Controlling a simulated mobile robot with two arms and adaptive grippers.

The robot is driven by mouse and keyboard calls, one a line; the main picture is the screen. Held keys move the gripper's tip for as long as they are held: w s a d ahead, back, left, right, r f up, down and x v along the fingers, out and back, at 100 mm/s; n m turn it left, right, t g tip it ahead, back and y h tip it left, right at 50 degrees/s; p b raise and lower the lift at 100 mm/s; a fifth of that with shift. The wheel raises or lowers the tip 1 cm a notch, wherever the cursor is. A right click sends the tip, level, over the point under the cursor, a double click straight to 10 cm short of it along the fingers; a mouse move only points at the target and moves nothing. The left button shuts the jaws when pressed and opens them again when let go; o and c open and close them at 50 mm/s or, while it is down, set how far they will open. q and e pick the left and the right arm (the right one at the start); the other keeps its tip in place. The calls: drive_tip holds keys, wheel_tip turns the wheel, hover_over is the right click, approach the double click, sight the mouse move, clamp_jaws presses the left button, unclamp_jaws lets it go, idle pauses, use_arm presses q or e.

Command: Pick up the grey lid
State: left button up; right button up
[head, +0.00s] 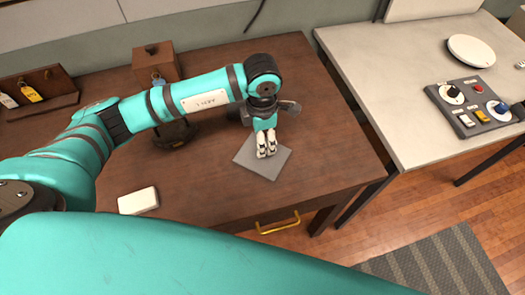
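The grey lid (246,156) is a flat grey square plate on the dark wooden table, near the table's middle right. My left arm reaches in from the left, and my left gripper (267,155) points down over the middle of the lid. Its two fingers are close together, with the tips at or just above the lid's surface. They hide the lid's centre, so I cannot tell whether they touch it or hold a part of it. My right gripper is not in view.
The wooden table (215,205) also carries a white block (138,201), a wooden box (155,62) and a rack with tags (38,93). A drawer with a brass handle (278,223) is at its front. A pale table (405,75) with a control panel (472,105) stands right.

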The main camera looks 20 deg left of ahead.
use_arm(q)
drive_tip(key=shift+f, duration=0.25)
drive_tip(key=shift+s+f+p, duration=0.1)
drive_tip(key=shift+f+p, duration=0.1)
drive_tip(key=shift+p, duration=0.15)
wheel_tip(320, 180, down, 4)
drive_tip(key=shift+d+r+p, duration=0.1)
drive_tip(key=shift+r+p, duration=0.05)
drive_tip(key=shift+p, duration=0.75)
drive_tip(key=shift+f, duration=0.5)
clamp_jaws()
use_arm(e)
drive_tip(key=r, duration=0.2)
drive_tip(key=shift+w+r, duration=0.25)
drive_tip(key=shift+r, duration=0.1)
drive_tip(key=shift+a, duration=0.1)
